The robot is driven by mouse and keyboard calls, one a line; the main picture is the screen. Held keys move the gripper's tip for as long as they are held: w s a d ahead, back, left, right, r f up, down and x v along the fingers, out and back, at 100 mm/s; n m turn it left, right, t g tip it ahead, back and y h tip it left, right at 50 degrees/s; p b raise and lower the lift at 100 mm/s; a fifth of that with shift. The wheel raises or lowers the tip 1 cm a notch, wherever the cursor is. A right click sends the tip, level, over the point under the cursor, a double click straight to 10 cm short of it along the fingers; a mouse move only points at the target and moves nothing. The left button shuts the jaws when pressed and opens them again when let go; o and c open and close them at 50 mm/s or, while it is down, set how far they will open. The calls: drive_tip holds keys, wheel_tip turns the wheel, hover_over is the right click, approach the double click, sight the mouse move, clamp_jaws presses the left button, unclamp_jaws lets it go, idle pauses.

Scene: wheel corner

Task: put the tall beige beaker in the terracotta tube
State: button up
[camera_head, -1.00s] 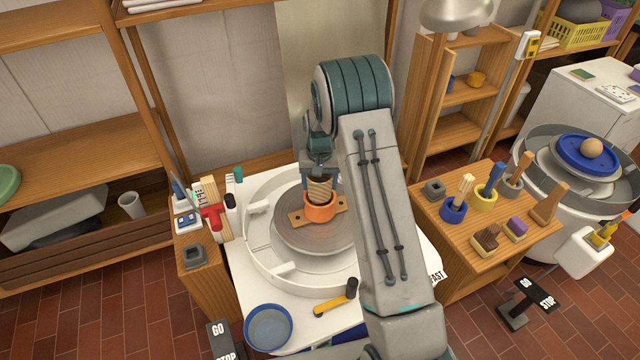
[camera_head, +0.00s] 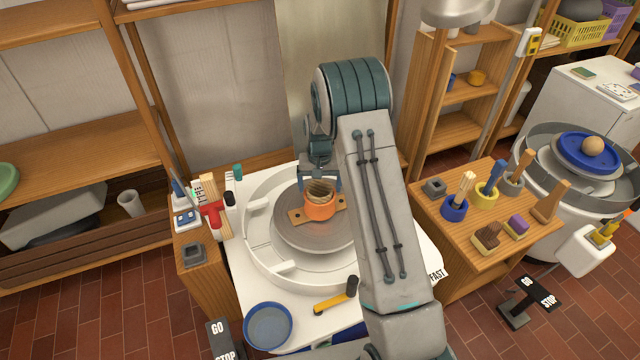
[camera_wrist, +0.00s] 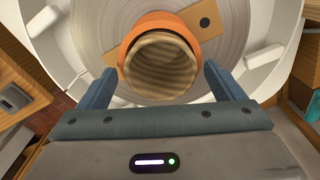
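The terracotta tube (camera_head: 320,209) stands upright on a wooden bar (camera_head: 297,216) on the grey wheel disc. The tall beige beaker (camera_head: 321,189) is inside the tube, with its ribbed upper part showing above the orange rim. In the wrist view, the beaker (camera_wrist: 160,66) is seen from above, with the orange tube (camera_wrist: 158,24) around it. My gripper (camera_wrist: 158,83) is open, its two blue fingers spread on either side of the beaker and apart from it. The beaker's lower part is hidden in the tube.
A white splash pan (camera_head: 262,240) surrounds the wheel disc (camera_head: 310,238). A blue bowl (camera_head: 268,327) and a yellow-handled tool (camera_head: 335,302) lie at the front. A wooden side table (camera_head: 470,225) with brushes and pots stands at the right.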

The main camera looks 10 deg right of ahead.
drive_tip(key=shift+r+p, duration=0.45)
drive_tip(key=shift+r, duration=0.1)
drive_tip(key=s+r, duration=0.3)
drive_tip(key=r, duration=0.7)
drive_tip(key=s+r, duration=0.4)
drive_tip(key=r, duration=0.5)
drive_tip(key=s+r+n+t, duration=0.1)
drive_tip(key=s+r, duration=0.1)
drive_tip(key=s, duration=1.1)
drive_tip(key=s+r+n+t, duration=0.1)
drive_tip(key=s+r, duration=0.2)
drive_tip(key=s, duration=0.9)
drive_tip(key=shift+s+a+p, duration=0.15)
drive_tip(key=shift+s+p, duration=0.2)
drive_tip(key=shift+r, duration=0.1)
